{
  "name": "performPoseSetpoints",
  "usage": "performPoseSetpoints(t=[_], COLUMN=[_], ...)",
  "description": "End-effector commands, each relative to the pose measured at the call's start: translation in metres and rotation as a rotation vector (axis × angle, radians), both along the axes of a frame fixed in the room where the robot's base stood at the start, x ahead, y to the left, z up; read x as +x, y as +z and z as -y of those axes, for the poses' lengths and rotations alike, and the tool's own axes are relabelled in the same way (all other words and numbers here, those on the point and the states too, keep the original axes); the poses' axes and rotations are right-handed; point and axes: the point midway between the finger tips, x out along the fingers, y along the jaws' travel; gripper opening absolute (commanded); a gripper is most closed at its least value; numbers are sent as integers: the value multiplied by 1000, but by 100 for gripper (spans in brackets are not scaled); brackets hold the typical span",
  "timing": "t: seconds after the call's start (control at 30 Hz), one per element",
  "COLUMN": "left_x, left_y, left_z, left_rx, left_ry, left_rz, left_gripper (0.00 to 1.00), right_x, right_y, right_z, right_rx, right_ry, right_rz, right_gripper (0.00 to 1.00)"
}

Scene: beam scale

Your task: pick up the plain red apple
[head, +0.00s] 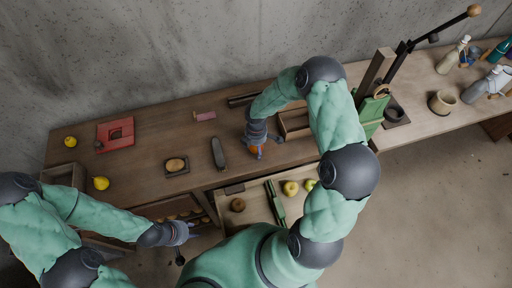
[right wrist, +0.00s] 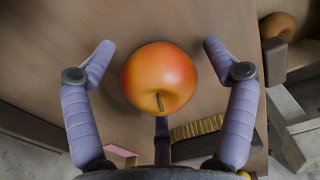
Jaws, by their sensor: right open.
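A round red-orange apple (right wrist: 160,77) with a dark stem rests on the wooden table top in the right wrist view. It is plain, with no marks that I can see. It shows as a small orange-red patch (head: 254,150) in the head view, partly hidden by my right gripper (head: 260,146). In the right wrist view my right gripper (right wrist: 158,48) is open, with a finger on each side of the apple and visible gaps between. My left gripper (head: 188,232) is low at the left, away from the apple; its finger opening is too small to tell.
An open wooden box (head: 295,123) stands right of the apple. A lower surface in front holds a brown round thing (head: 238,205), a green bar (head: 275,203) and yellow-green apples (head: 290,188). A dark grey long object (head: 218,153) lies left. The beam scale (head: 372,75) stands farther right.

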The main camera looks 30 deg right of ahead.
Motion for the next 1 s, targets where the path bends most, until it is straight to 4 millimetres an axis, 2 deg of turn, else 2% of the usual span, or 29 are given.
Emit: performPoseSetpoints(t=[0.1,0.13,0.33,0.77,1.0], left_x=[0,0,0,0,0], left_y=[0,0,0,1,3], left_z=[0,0,0,0,0], left_rx=[0,0,0,0,0], left_ry=[0,0,0,0,0], left_rz=[0,0,0,0,0], left_gripper=[40,40,40,40,40], right_x=[0,0,0,0,1], right_y=[1,1,1,4,27], right_z=[0,0,0,0,0], right_rx=[0,0,0,0,-1], right_ry=[0,0,0,0,0], right_rz=[0,0,0,-1,3], right_gripper=[85,79,23,22,22])
